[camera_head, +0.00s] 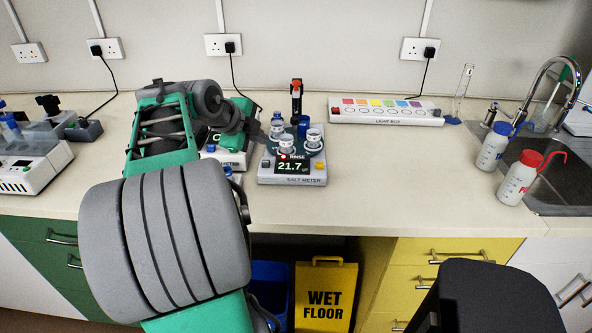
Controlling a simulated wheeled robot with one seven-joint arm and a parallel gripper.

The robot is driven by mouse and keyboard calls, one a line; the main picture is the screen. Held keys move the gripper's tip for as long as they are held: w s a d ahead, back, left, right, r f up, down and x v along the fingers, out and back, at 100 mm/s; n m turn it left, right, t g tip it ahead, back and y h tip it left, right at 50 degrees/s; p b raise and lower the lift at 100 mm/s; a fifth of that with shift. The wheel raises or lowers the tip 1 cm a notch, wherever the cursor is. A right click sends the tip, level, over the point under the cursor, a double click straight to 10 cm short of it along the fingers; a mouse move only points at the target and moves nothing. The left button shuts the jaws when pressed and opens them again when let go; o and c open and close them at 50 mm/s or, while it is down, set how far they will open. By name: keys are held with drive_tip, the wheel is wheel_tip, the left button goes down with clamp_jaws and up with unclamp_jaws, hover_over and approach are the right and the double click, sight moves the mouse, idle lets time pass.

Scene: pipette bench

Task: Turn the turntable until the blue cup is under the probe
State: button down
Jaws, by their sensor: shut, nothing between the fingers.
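The salt meter (265,178) stands on the bench with a dark round turntable (300,151) on top. The blue cup (304,127) sits at the back right of the turntable. Pale, clear-looking cups stand at the front (287,144), at the right (313,139) and at the back left (277,129). The probe (296,97), black with a red top, stands upright at the back; its lower end is hard to make out, so I cannot tell which cup is under it. My gripper (262,134) is shut and empty at the turntable's left side; contact is unclear.
The meter's display (292,166) reads "RINSE" and 21.7. Another instrument (232,157) stands close on the left, partly behind my arm. A light box (385,111) lies at the back right. Two wash bottles (505,160) stand by the sink. The bench right of the meter is clear.

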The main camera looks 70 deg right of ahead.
sight(305, 149)
drive_tip(key=s+d+m, duration=0.1)
drive_tip(key=s+d+m+g, duration=0.1)
drive_tip(key=s, duration=0.1)
drive_tip(key=s+d+f+m, duration=0.1)
drive_tip(key=s, duration=0.1)
drive_tip(key=shift+s+m, duration=0.15)
drive_tip(key=shift+m, duration=0.15)
drive_tip(key=shift+s+d+f, duration=0.1)
drive_tip(key=shift+s+d, duration=0.05)
drive_tip(key=shift+d, duration=0.15)
drive_tip(key=x, duration=0.8)
drive_tip(key=shift+s+d+f, duration=0.1)
drive_tip(key=shift+d+f, duration=0.15)
drive_tip(key=shift+f, duration=0.05)
